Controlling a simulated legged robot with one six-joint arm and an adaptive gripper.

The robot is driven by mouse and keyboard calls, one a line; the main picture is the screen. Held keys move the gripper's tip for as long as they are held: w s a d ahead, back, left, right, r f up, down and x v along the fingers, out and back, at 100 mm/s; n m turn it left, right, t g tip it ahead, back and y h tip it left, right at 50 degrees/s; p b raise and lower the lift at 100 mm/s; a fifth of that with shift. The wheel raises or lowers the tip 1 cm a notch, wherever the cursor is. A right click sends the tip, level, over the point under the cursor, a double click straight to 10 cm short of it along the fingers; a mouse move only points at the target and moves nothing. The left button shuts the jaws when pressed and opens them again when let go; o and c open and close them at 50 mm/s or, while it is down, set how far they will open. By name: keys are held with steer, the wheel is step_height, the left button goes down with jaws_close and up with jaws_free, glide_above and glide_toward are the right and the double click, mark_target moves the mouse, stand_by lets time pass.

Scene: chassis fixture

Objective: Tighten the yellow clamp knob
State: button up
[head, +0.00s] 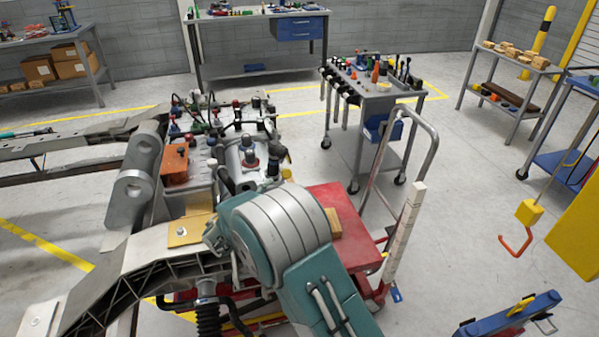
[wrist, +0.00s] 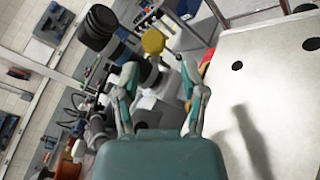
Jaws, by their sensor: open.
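The yellow clamp knob (wrist: 153,41) shows as a small round yellow cap in the wrist view, just above the centre. My gripper (wrist: 157,78) is open, its two fingers spread apart with nothing held between them. The knob appears beyond the fingertips, roughly in line with the gap, and looks apart from both fingers. A dark cylindrical part sits just below the knob, between the fingers. In the head view my teal arm covers part of the chassis, and I cannot make out the gripper or surely pick out the knob there.
A black ribbed cylinder (wrist: 98,25) stands left of the knob. A pale plate with dark holes (wrist: 270,85) fills the right side, carrying a shadow. In the head view, a red cart (head: 345,225) and tool trolley (head: 375,105) stand beside the chassis.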

mark_target(286, 174)
steer(key=shift+w+a+f+n+t, duration=0.2)
steer(key=shift+a+n+t, duration=0.1)
steer(key=shift+a, duration=0.3)
steer(key=shift+w+a, duration=0.1)
steer(key=x, duration=1)
steer(key=shift+w+f, duration=0.1)
steer(key=shift+w, duration=0.05)
steer(key=shift+d, duration=0.2)
jaws_close()
